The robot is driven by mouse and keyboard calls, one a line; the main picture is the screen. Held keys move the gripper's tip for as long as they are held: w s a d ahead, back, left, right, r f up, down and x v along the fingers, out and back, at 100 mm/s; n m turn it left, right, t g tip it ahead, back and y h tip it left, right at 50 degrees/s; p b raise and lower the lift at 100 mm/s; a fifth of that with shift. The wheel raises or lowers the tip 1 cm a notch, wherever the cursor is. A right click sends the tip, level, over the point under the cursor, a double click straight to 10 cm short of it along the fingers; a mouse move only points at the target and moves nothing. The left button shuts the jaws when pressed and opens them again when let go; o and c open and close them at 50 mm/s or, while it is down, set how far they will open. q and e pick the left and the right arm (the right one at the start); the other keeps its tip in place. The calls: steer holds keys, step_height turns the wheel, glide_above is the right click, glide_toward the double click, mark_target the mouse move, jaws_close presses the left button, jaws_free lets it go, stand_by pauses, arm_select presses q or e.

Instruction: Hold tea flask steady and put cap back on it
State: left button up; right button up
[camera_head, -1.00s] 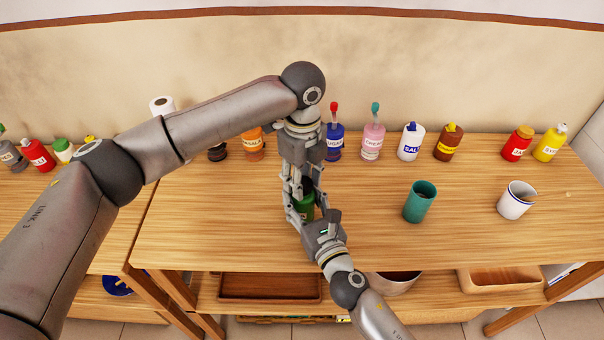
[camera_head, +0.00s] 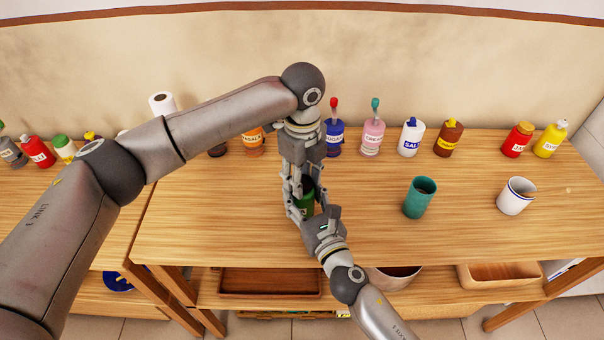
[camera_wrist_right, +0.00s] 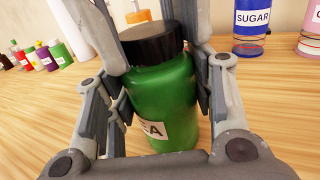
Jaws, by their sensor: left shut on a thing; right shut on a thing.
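The green tea flask (camera_wrist_right: 162,95) stands upright on the table, with part of a white label showing. It shows as a small green patch in the head view (camera_head: 306,205). My right gripper (camera_wrist_right: 168,110) is shut on the flask body from the front, one finger on each side. The black cap (camera_wrist_right: 152,45) is on top of the flask; I cannot tell whether it is fully seated. My left gripper (camera_head: 304,186) reaches down from above and is shut on the cap, its fingers on both sides. The grippers hide much of the flask in the head view.
Sugar (camera_head: 334,140), cream (camera_head: 373,138) and salt (camera_head: 411,138) containers line the back with other bottles. A teal cup (camera_head: 420,198) and a white mug (camera_head: 516,197) stand to the right. The table between flask and teal cup is clear.

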arm_select(q)
steer(key=m, duration=1.9)
steer(key=o, duration=0.7)
steer(key=shift+f, duration=0.1)
steer(key=shift+r, duration=2.3)
